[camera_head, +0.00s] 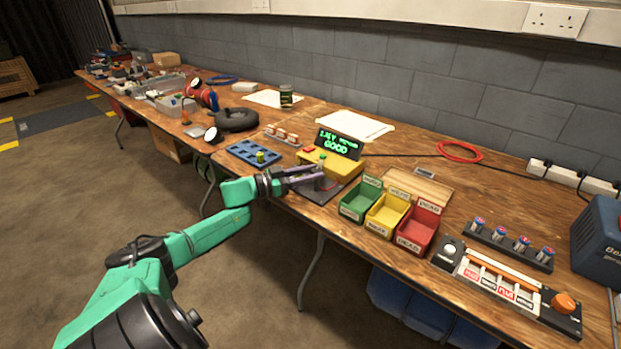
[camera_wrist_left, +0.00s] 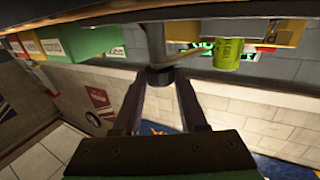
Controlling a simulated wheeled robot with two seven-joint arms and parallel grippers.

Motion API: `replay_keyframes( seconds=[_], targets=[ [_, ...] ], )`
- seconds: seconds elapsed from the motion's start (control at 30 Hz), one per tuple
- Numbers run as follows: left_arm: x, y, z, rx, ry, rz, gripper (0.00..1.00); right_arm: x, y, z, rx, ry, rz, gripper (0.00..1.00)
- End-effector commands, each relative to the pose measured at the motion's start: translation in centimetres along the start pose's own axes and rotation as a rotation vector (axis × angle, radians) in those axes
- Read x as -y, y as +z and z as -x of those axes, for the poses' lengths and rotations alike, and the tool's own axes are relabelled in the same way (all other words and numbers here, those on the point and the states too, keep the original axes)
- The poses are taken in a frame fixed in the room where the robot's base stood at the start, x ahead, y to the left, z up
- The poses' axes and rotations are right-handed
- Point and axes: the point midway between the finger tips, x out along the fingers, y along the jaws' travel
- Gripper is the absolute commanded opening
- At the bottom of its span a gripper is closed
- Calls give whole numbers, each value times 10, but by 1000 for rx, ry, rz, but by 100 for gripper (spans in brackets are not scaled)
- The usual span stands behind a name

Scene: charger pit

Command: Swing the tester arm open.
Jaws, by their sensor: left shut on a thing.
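The yellow battery tester (camera_head: 339,165) stands on the workbench, with a lit green display (camera_head: 338,143) reading "GOOD" and a red button (camera_head: 308,149). Its dark base plate (camera_head: 317,193) lies in front. My left gripper (camera_head: 318,174) reaches over this plate from the left. In the left wrist view its fingers (camera_wrist_left: 162,80) are shut on the dark knob of the tester arm (camera_wrist_left: 155,40). A green-yellow battery (camera_wrist_left: 229,54) shows beside the arm in that view. The gripper hides much of the tester arm in the head view. My right gripper is out of view.
Green (camera_head: 358,199), yellow (camera_head: 386,214) and red (camera_head: 417,228) bins stand close to the right of the tester. A blue battery tray (camera_head: 243,151) lies to its left. A charger (camera_head: 505,284) sits further right, and a wall runs behind the bench.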

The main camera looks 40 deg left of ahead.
Motion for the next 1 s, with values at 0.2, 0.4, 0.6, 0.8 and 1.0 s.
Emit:
replay_keyframes(
  seconds=[0.2,0.4,0.6,0.8,1.0],
  targets=[
    [0,-1,0,-1,3,1,0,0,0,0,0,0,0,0],
    [0,-1,-1,-1,3,1,64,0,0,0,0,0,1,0],
    [0,0,0,-1,3,1,72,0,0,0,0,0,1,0],
    [0,0,2,1,3,1,72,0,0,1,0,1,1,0],
    [0,0,26,5,2,2,72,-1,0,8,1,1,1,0]
  ],
)
